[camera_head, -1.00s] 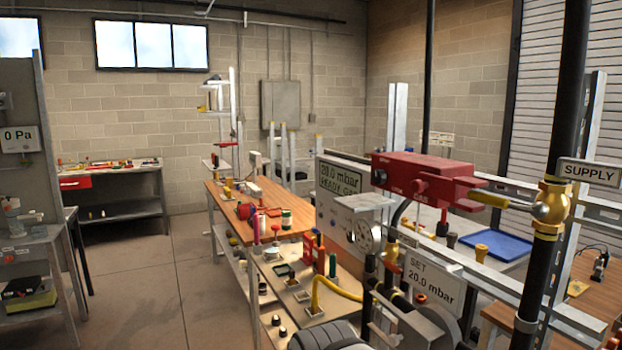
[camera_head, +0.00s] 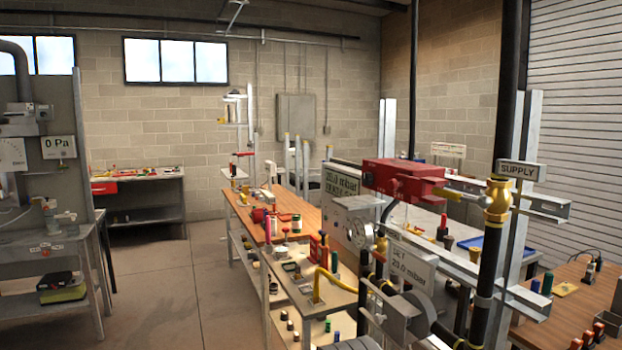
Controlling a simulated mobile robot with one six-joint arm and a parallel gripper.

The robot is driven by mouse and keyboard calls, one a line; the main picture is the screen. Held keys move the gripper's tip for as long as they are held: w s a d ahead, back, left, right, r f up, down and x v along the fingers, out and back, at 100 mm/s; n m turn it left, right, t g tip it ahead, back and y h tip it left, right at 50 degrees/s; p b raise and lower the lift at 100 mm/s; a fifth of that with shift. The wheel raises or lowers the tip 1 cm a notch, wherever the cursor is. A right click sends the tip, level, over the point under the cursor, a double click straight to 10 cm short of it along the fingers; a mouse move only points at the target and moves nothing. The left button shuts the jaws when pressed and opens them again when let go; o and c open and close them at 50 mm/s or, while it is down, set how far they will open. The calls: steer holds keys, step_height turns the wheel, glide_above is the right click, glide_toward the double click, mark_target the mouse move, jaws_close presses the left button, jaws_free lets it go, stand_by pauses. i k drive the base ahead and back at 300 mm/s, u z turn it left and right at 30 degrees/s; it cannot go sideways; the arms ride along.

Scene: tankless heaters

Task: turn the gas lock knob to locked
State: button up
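A red box (camera_head: 403,177) sits on the gas rig right of centre, beside the brass valve (camera_head: 496,200) on the black supply pipe. My gripper is not in view, and nothing is seen touching the box.
A wooden bench (camera_head: 282,212) with tools stands behind. Another wooden table (camera_head: 560,322) is at lower right. The floor (camera_head: 170,300) at left is clear.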

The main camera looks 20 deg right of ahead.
mark_target(367, 178)
steer(key=z, duration=0.2)
steer(key=i, duration=1.1)
steer(key=u, duration=0.25)
